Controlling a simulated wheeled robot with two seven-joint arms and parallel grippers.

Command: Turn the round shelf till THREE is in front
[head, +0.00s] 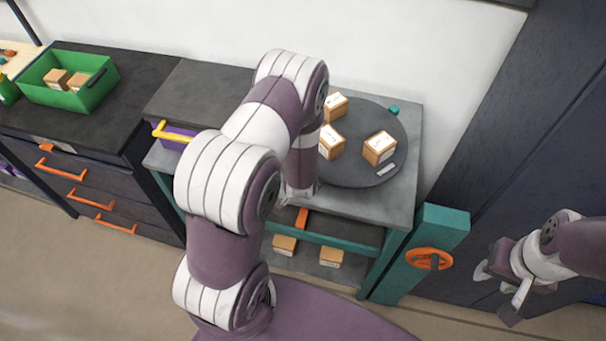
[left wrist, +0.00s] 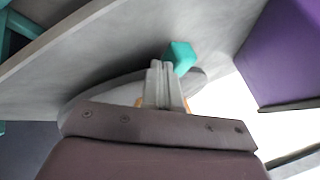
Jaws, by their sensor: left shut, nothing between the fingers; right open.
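The round shelf (head: 352,174) is a dark grey disc on a grey cabinet top, partly hidden by my left arm. Tan boxes with white labels, one of them this box (head: 379,149), stand on it. I cannot read the lettering. A small white plate (head: 386,169) lies near its front right rim, and a teal peg (head: 393,110) shows at its back right rim. My left gripper (left wrist: 162,68) is shut and empty in the left wrist view, close to a teal block (left wrist: 181,55); I cannot tell if they touch. My right gripper (head: 499,291) is open, away at the right.
A green crate (head: 62,99) with boxes stands on the dark counter at left. A yellow handle (head: 172,133) sits on a purple part beside the cabinet top. A teal post (head: 411,280) with an orange wheel (head: 429,259) stands at front right. Boxes (head: 331,257) lie on a lower shelf.

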